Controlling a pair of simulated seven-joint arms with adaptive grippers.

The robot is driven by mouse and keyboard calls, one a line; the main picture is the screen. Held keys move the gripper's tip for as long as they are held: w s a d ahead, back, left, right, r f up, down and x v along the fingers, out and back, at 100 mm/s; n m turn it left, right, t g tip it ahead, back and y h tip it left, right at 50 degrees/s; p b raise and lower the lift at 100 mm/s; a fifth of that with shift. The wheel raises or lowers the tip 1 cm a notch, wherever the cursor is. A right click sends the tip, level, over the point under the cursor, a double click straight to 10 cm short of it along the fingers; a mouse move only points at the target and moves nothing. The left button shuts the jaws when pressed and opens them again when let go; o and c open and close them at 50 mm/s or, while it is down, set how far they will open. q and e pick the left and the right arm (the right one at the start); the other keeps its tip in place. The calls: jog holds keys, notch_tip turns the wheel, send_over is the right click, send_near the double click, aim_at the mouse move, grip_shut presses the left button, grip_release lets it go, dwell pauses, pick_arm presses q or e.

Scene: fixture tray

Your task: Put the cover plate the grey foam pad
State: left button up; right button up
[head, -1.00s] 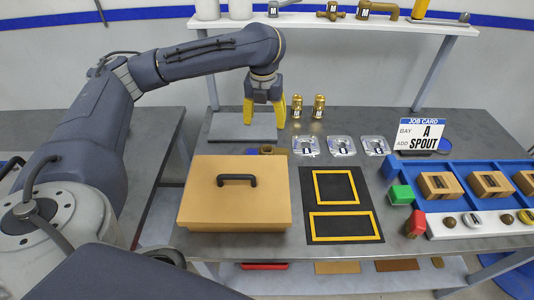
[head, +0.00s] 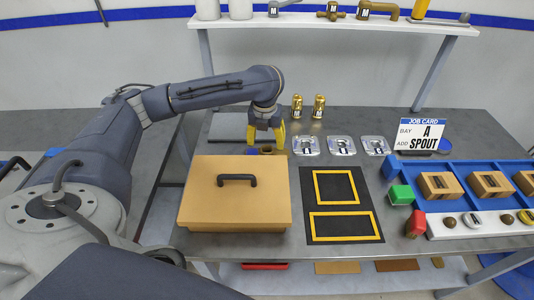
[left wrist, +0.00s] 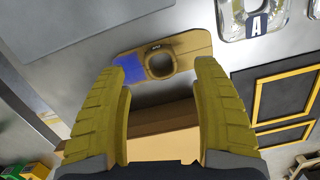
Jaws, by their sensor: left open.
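The tan-brown plate with a round hole and a blue patch at one end, which looks like the cover plate (left wrist: 188,47), lies flat on the table. In the head view the cover plate (head: 283,151) is mostly hidden behind the tan box and my gripper. The grey foam pad (head: 228,128) lies flat behind the box; it also fills the upper left of the left wrist view (left wrist: 85,22). My left gripper (head: 266,145) is open and empty over the plate. In the left wrist view its fingers (left wrist: 162,100) point toward the plate, apart from it. My right gripper is not in view.
The tan box (head: 235,205) with a black handle stands just in front of the plate. Silver plates (head: 341,146) and two gold cylinders (head: 319,107) sit to the right and behind. A black mat (head: 341,225) and blue tray (head: 455,170) lie farther right.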

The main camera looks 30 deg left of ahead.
aim_at(267, 149)
pick_arm(q)
jog(key=shift+w+f, duration=0.15)
jog(key=shift+f, duration=1)
jog(key=shift+w+f, duration=0.1)
jog(key=shift+f, duration=1.05)
grip_shut()
